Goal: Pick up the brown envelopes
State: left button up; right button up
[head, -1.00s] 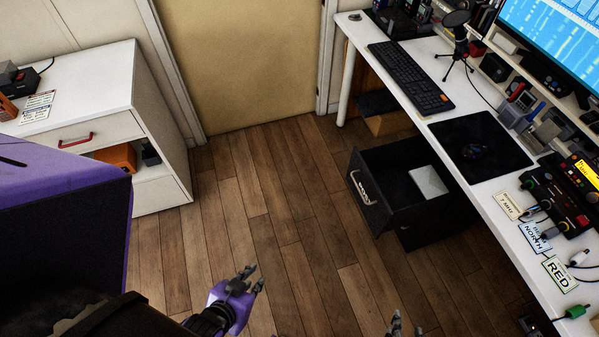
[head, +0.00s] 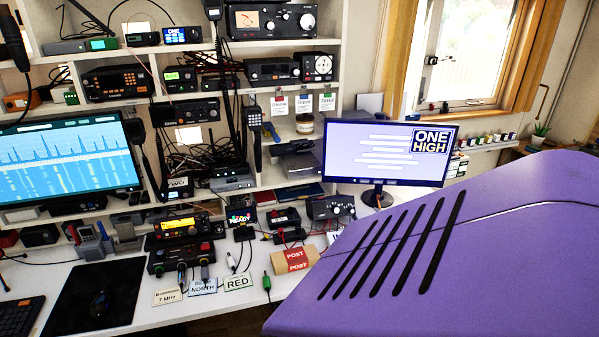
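A brown item (head: 282,268) with red POST labels lies on the white desk, near the middle of the head view. It looks like brown envelopes or a small parcel; I cannot tell which, nor how many pieces there are. Its right side is close to the edge of a large purple part of mine, which may hide some of the desk beside it. Neither of my grippers is in view.
Several cards, including the RED card (head: 238,282), and a green-tipped cable (head: 266,282) lie left of the brown item. A black mat (head: 92,298) is further left. Radios fill the shelves behind. A monitor (head: 385,152) stands at the back right. Purple covers the lower right.

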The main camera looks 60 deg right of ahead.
aim_at(290, 260)
jog(key=z, duration=1.95)
